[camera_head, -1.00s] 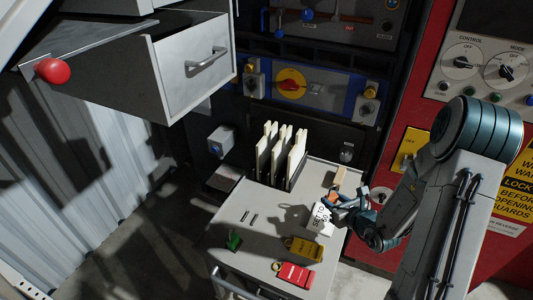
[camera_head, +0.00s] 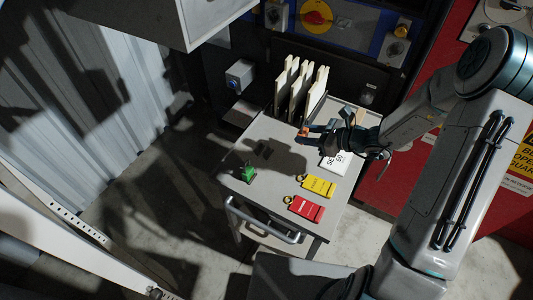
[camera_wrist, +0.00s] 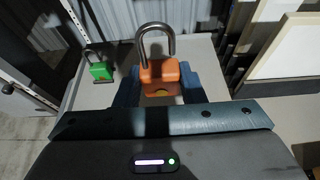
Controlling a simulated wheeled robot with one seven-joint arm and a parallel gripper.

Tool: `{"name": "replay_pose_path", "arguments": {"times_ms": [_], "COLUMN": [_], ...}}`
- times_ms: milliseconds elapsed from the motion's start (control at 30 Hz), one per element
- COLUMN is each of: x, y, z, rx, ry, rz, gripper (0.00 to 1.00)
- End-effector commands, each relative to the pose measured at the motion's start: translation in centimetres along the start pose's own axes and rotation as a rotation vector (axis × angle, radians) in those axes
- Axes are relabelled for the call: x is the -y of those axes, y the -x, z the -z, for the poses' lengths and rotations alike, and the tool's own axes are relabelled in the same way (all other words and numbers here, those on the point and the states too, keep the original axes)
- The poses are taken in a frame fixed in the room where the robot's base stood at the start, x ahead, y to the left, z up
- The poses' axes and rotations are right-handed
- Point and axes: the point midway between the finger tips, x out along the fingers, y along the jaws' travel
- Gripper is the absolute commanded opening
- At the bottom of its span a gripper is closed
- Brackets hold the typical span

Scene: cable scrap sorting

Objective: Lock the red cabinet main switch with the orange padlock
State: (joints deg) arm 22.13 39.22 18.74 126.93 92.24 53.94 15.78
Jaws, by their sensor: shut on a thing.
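My gripper (camera_head: 309,132) is shut on the orange padlock (camera_wrist: 160,76), held above the trolley top. In the wrist view the padlock body sits between the fingers, with its grey shackle pointing away from me. In the head view the padlock (camera_head: 303,132) is a small orange patch at the fingertips. The red cabinet (camera_head: 376,185) stands at the right, apart from the padlock.
The grey trolley (camera_head: 262,190) carries a green padlock (camera_head: 248,172), a yellow tag (camera_head: 319,186), a red tag (camera_head: 306,208), a white sign (camera_head: 338,162) and upright boards (camera_head: 300,88). A dark cabinet behind has a red-yellow rotary switch (camera_head: 317,14). An overhanging grey drawer (camera_head: 205,18) is at upper left.

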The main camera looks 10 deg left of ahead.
Motion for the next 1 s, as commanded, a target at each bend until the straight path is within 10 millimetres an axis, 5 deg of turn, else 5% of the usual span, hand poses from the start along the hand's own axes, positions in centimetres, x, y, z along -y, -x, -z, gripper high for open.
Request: {"name": "replay_pose_path", "arguments": {"times_ms": [300,733,1000], "x": [-0.2,-2.5,-2.9], "y": [-0.7,-10.7,-13.2], "z": [0.1,1.6,2.2], "rx": [0.002,0.001,0.002], "ry": [-0.002,-0.004,-0.002], "rz": [-0.001,-0.003,0.002], "gripper": [0.07,0.07,0.07]}}
